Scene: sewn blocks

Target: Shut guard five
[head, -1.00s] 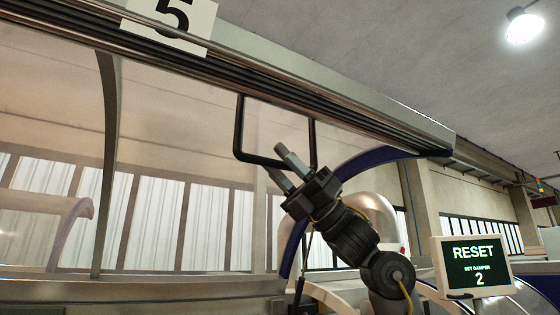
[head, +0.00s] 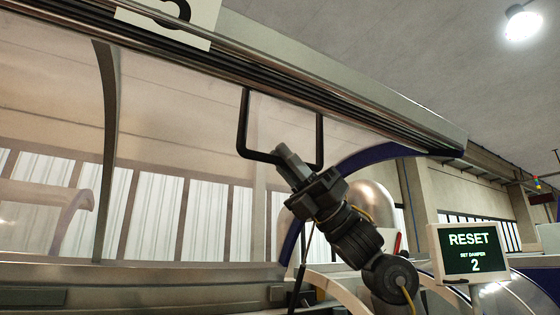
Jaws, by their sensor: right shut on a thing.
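Guard five is a raised clear guard with a metal top rail (head: 380,125). Its number plate (head: 165,14) is partly cut off at the top of the head view. A black U-shaped handle (head: 243,125) hangs below the rail. My right gripper (head: 287,160) is at the bottom bar of the handle, with its fingers shut on it. The fingers hide part of that bar. My left gripper is out of view.
A screen reading RESET, SET DAMPER 2 (head: 470,252) stands at the lower right. A dark blue curved arm (head: 375,155) runs behind my right gripper. A curved metal rib (head: 107,150) crosses the clear panel at left.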

